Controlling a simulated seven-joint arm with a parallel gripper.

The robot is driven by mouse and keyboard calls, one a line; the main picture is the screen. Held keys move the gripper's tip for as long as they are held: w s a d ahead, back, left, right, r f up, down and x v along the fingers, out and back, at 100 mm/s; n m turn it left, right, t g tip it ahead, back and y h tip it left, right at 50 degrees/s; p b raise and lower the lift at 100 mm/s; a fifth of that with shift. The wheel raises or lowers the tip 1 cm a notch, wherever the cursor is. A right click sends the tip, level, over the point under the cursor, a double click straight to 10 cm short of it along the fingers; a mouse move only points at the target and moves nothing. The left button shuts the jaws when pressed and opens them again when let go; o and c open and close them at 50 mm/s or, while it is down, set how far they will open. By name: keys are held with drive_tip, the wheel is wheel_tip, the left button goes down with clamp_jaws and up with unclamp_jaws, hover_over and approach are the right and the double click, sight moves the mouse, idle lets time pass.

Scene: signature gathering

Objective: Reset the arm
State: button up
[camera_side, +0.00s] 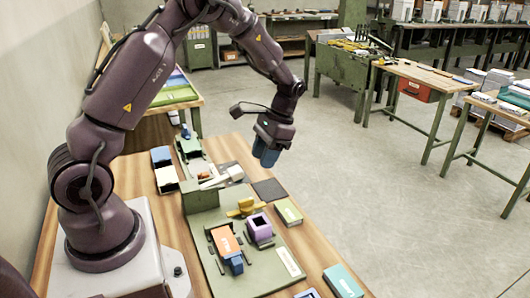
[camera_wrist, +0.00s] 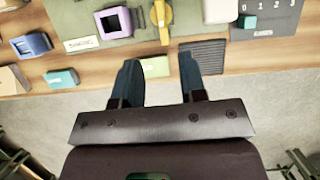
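My gripper (camera_side: 266,157) hangs in the air above the far right edge of the wooden table (camera_side: 185,238), pointing down. In the wrist view its two dark blue fingers (camera_wrist: 158,62) are spread apart with an empty gap between them. It touches nothing. My arm is bent up and over from its base at the left. Below lies a green board (camera_side: 207,275) with an orange block (camera_side: 225,241), a purple open box (camera_side: 259,228) and a yellow piece (camera_side: 246,206) on it.
A dark ribbed pad (camera_side: 269,190) and a yellow-green box (camera_side: 288,213) lie by the table's right edge. A teal box (camera_side: 343,281) is at the near right. Several small items crowd the table's far part. Open floor (camera_side: 400,200) lies right of the table.

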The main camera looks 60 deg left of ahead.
drive_tip(key=shift+w+r, duration=0.15)
drive_tip(key=shift+r, duration=0.15)
